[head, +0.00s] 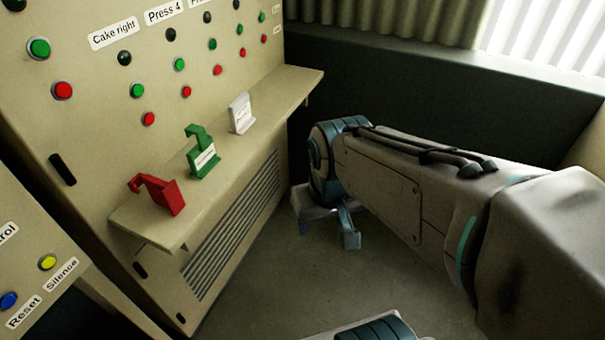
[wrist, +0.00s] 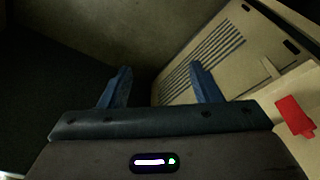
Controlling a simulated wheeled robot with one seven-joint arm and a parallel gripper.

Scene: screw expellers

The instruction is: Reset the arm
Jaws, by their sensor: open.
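My gripper (head: 326,232) hangs at the end of my arm, to the right of the control cabinet's shelf in the head view. It points down over the bare floor. In the wrist view its two blue fingers (wrist: 160,88) are spread wide, with nothing between them. It touches nothing that I can see.
The beige control cabinet (head: 215,110) carries rows of green, red and black buttons. Its shelf (head: 270,115) holds a red tag (head: 165,192), a green tag (head: 201,155) and a white tag (head: 240,113). A second panel (head: 30,262) stands at lower left. The floor (head: 300,285) is clear.

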